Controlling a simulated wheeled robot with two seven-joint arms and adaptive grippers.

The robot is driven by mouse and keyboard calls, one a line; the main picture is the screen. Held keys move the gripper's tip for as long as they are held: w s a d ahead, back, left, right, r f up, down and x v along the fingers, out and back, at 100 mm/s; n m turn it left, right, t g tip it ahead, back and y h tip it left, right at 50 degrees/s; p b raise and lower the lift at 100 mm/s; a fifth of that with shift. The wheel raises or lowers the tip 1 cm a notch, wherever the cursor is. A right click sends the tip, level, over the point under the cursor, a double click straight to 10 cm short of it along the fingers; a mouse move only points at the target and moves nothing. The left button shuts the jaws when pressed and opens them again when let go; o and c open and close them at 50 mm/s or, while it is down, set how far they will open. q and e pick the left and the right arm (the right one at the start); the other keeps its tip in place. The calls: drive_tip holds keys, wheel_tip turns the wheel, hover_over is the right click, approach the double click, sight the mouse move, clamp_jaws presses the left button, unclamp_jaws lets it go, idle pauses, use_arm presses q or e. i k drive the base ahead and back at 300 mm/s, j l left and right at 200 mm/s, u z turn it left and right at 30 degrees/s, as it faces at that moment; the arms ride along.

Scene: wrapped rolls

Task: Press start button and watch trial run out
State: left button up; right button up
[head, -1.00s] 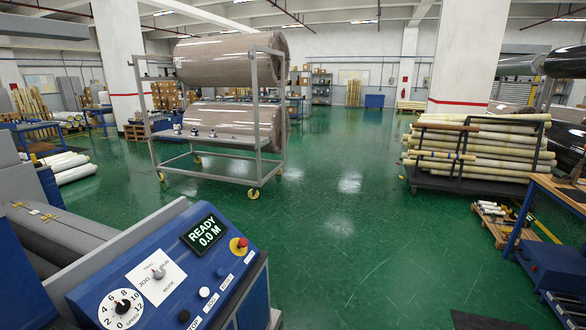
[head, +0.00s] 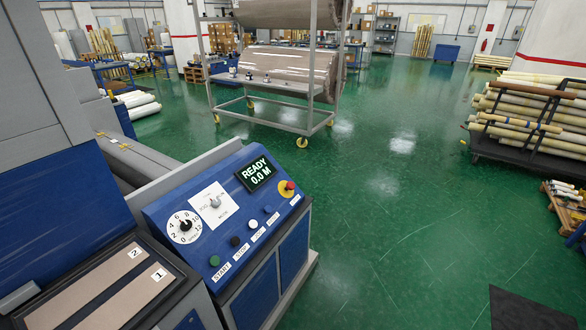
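The blue control panel (head: 160,215) stands at the lower left of the head view, its face tilted up. The green start button (head: 214,260) is at its near left corner, above a label reading START. A black stop button (head: 235,241) sits beside it, then a white and a dark blue button. The display (head: 256,174) reads "READY 0.0 M". A red emergency knob (head: 288,187) on a yellow ring is at the right end. The speed dial (head: 184,226) and the mode switch (head: 214,202) are on the left part. Neither of my grippers is in view.
A grey machine with a tray numbered 1 and 2 (head: 108,291) adjoins the panel on the left. A wheeled rack (head: 270,112) with large wrapped rolls stands behind. A cart of long rolls (head: 530,152) is at the right. The green floor (head: 390,240) between is clear.

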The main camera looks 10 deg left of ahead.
sight(215, 260)
drive_tip(key=u, duration=1.25)
